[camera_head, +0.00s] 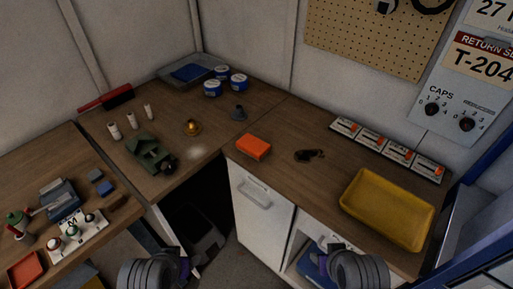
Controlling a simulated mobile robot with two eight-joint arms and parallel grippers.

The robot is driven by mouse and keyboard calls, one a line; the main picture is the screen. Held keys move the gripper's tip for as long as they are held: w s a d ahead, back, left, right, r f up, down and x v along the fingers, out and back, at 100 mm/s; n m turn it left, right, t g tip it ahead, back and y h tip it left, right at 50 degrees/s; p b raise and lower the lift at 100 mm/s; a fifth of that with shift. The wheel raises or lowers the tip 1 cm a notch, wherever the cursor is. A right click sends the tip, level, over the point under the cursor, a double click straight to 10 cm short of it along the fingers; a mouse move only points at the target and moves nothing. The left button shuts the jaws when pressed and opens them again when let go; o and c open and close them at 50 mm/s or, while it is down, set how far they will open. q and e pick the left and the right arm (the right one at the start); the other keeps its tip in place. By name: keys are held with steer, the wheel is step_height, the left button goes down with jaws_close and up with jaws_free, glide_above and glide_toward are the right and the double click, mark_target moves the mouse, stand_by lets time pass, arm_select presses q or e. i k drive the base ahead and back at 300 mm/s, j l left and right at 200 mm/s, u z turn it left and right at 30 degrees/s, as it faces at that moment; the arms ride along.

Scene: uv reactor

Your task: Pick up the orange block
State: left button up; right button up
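The orange block (253,147) lies flat on the brown wooden worktop, close to its front edge above the white cabinet door. Nothing touches it or covers it. My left gripper (186,265) shows at the bottom edge, left of the middle, well below the block in the picture. My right gripper (321,259) shows at the bottom edge, right of the middle, in front of the open cabinet. Both are apart from the block. Their fingers are small, dark and partly hidden by my arms, so their opening is unclear.
A dark small object (309,156) lies right of the block, and a yellow tray (432,213) lies farther right. A switch strip (372,141) runs along the back. The worktop around the block is clear.

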mark_target(251, 145)
steer(key=i+j+u, duration=0.15)
steer(key=u, duration=0.25)
steer(key=i+u, duration=0.25)
steer(key=u, duration=0.2)
